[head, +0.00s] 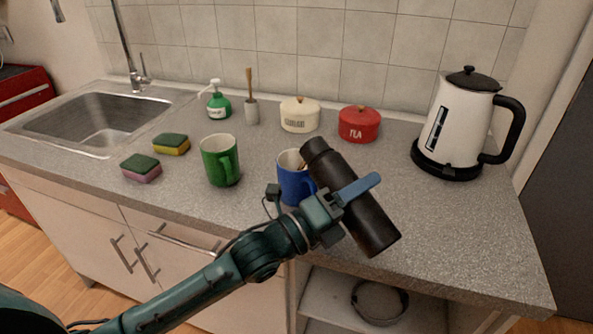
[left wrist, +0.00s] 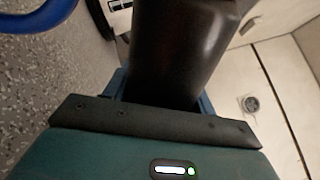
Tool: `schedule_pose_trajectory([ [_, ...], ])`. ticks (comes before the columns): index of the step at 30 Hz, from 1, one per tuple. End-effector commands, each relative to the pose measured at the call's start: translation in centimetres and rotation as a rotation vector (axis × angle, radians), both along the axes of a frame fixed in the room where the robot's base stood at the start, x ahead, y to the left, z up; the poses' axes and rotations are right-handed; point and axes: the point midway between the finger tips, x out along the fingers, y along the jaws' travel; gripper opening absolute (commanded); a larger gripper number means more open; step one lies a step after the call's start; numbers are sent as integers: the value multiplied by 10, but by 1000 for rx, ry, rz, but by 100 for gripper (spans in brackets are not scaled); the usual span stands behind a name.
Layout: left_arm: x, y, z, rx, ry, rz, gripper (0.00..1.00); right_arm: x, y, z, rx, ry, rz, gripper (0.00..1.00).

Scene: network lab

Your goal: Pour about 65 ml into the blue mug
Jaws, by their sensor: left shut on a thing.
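The blue mug (head: 291,187) stands upright on the counter, partly hidden by the bottle and my left gripper. A black bottle (head: 371,224) is tilted, its mouth end up and to the left, by the mug's rim. A small brownish patch shows at the mug's opening; I cannot tell whether it is liquid. My left gripper (head: 347,194) is shut around the bottle's middle. In the left wrist view the dark bottle (left wrist: 185,50) fills the centre, and a blue curve, likely the mug's handle (left wrist: 42,17), shows at top left. My right gripper is not in view.
A green mug (head: 214,163) stands left of the blue one. Two sponges (head: 141,169), a soap bottle (head: 218,105), a brush in a holder (head: 251,108), a cream pot (head: 299,116), a red TEA pot (head: 359,124) and a kettle (head: 462,120) stand around. The front right counter is clear.

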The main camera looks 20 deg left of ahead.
Motion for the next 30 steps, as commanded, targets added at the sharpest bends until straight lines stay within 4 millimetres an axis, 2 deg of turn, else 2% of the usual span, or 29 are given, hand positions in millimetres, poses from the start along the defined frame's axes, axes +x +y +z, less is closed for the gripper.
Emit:
schedule_pose_trajectory([
  [1,3,4,14,39,-49,3,14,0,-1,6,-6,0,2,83],
  [4,3,4,15,49,-58,2,14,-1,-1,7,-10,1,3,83],
  [11,6,7,35,134,-124,2,14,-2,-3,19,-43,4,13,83],
  [30,6,8,35,156,-139,1,14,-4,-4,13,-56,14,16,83],
])
